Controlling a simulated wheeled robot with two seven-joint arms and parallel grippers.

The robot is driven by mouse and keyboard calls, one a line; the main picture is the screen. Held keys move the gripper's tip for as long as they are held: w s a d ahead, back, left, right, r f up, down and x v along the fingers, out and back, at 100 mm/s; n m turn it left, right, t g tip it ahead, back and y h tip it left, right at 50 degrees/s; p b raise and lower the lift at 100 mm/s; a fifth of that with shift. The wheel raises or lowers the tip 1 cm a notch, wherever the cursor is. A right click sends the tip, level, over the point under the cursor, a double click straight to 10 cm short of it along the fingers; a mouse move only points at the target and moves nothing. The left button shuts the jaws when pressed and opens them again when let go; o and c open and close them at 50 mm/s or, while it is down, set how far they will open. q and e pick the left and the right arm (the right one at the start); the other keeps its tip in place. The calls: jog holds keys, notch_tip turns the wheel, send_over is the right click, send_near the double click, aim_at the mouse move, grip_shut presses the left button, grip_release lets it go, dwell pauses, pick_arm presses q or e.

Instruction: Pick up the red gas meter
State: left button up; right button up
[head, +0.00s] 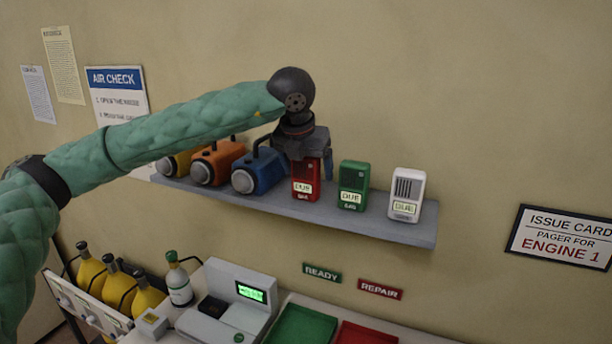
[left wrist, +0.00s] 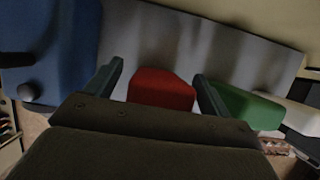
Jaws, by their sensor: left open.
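The red gas meter (head: 306,181) stands upright on the grey wall shelf, with a "DUE" label on its front. My left gripper (head: 303,158) is right above it, pointing down, with its arm reaching in from the left. In the left wrist view the red meter's top (left wrist: 162,88) lies between the two spread fingers (left wrist: 160,90). The fingers are open, one on each side of the meter, and I cannot tell whether they touch it. My right gripper is not in view.
A green meter (head: 353,186) stands close to the right on the shelf (head: 400,232), then a white meter (head: 407,195). A blue lamp-like device (head: 259,172) is close on the left, with orange and yellow ones beyond. Below are a console (head: 232,300), a green tray (head: 300,326) and a red tray (head: 366,334).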

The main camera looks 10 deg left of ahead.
pick_arm(q)
jog(key=c, duration=1.2)
jog(key=shift+r, duration=0.15)
